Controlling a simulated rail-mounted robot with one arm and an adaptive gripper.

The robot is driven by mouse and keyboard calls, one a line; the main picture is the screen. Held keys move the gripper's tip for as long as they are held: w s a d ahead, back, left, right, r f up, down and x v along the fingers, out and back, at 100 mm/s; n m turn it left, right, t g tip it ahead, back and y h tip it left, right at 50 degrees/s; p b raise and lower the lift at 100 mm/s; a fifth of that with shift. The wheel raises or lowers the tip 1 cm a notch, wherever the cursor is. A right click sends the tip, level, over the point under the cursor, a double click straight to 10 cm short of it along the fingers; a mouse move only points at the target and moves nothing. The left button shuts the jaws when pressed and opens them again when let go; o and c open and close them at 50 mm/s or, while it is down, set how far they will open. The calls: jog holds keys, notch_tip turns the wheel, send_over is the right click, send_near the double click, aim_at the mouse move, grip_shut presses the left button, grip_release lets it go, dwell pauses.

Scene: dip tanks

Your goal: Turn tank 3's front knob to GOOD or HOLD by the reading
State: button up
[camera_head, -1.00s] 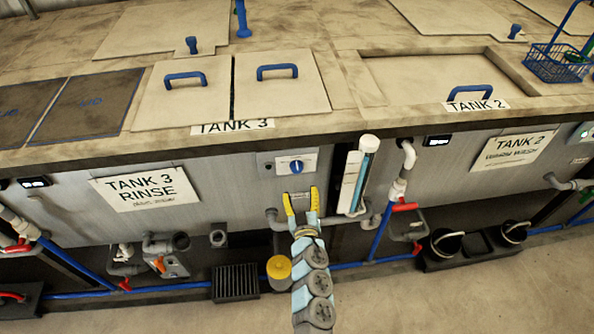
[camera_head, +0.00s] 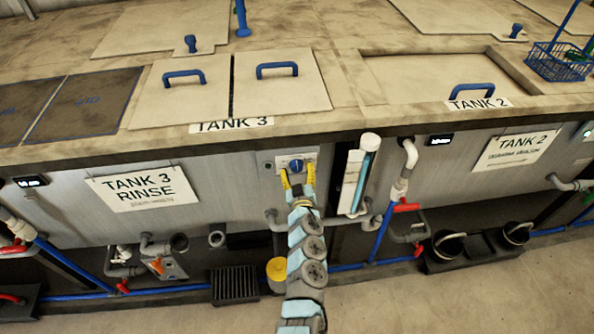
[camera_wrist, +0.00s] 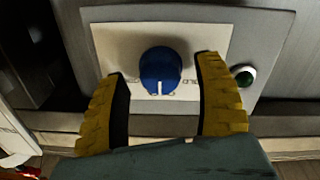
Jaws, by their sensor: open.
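Tank 3's front knob is a blue round knob (camera_head: 297,165) on a white plate (camera_head: 311,157) in the tank's front wall. In the wrist view the knob (camera_wrist: 160,72) shows its white pointer mark at the lower edge; the plate's lettering is mostly hidden or too blurred to read. My gripper (camera_head: 298,178) is open, with its yellow fingers on either side of the knob and a gap on both sides; the fingers also show in the wrist view (camera_wrist: 162,98). The small display (camera_head: 31,182) left of the TANK 3 RINSE sign (camera_head: 143,188) is too small to read.
A green button (camera_wrist: 244,76) sits beside the plate in the wrist view. A clear upright tube (camera_head: 360,176) stands right of my gripper. A yellow-capped container (camera_head: 277,270) and a dark grate (camera_head: 235,283) are below. The tank top overhangs the knob panel.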

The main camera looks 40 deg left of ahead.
jog(key=shift+w+a, duration=0.25)
jog(key=c, duration=1.2)
jog(key=shift+n, duration=0.3)
jog(key=n+b, duration=0.1)
jog(key=n, duration=0.4)
jog(key=n+b, duration=0.2)
jog(key=n, duration=0.4)
jog(key=shift+n, duration=0.4)
